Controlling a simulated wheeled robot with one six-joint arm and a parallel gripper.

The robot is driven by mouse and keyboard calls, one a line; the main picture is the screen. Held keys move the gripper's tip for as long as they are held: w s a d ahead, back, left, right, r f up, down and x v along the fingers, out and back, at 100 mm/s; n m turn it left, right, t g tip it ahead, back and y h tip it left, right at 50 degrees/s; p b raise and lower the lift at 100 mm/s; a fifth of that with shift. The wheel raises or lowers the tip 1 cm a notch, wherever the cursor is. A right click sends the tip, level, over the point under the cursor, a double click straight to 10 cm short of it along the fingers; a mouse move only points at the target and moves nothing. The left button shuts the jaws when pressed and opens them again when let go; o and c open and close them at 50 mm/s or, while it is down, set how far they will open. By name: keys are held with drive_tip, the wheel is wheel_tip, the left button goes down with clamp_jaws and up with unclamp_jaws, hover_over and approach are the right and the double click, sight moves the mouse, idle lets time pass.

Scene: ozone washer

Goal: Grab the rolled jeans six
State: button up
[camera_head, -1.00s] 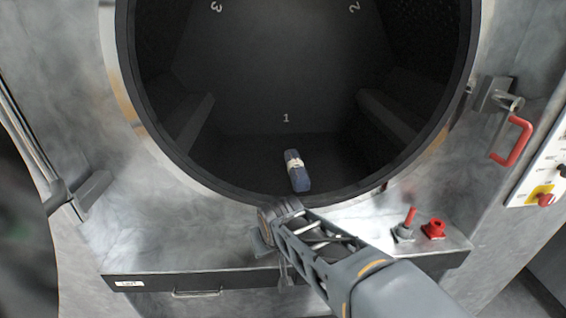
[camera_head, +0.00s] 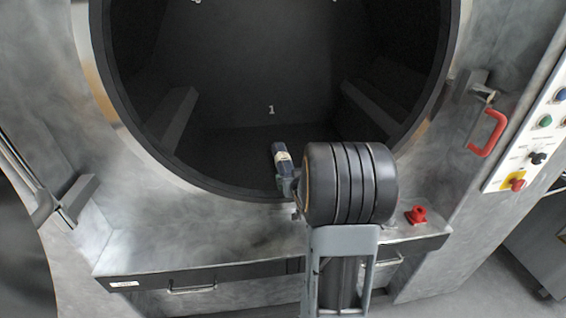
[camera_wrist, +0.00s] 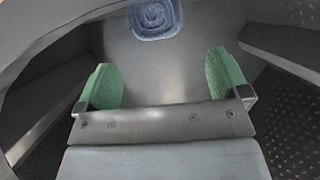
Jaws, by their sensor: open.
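In the head view my arm hides most of the gripper and may cover the near end of the roll.
The round drum rim (camera_head: 225,190) surrounds the opening, and raised ribs (camera_head: 165,125) run along the drum's sides. A metal ledge (camera_head: 150,255) lies below. A red knob (camera_head: 417,214), a red handle (camera_head: 488,134) and a control panel (camera_head: 530,135) are at the right.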

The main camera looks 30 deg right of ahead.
sight(288, 170)
drive_tip(key=shift+p+x, duration=0.95)
drive_tip(key=shift+x, duration=3.25)
drive_tip(key=shift+f, duration=0.1)
drive_tip(key=c, duration=1.2)
